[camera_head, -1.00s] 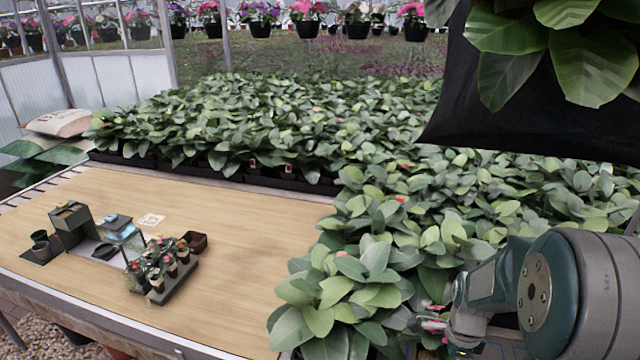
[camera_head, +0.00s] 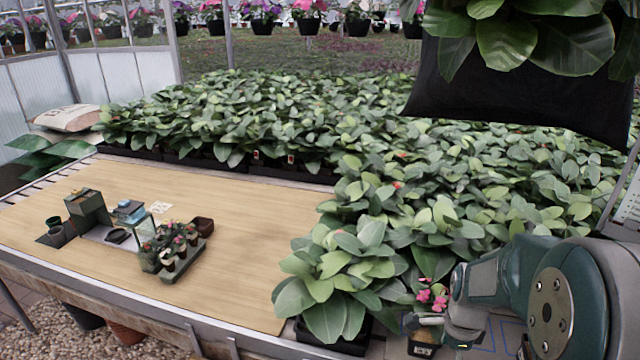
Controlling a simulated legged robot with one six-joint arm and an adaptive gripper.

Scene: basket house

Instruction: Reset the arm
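My arm (camera_head: 530,290), teal and grey, reaches in from the lower right in the head view. It is folded low beside the leafy plants. Its far end, near my gripper, is at the bottom right, next to a small potted plant (camera_head: 424,345) with pink flowers. The fingers cannot be made out, and I cannot tell whether the gripper touches this pot.
A wooden table (camera_head: 250,235) at left bears a tray of small flowers (camera_head: 182,262), a green box (camera_head: 88,207) and small pots. Dense leafy plants (camera_head: 270,115) fill the middle. A black hanging pot (camera_head: 520,100) is at upper right. The table's right part is clear.

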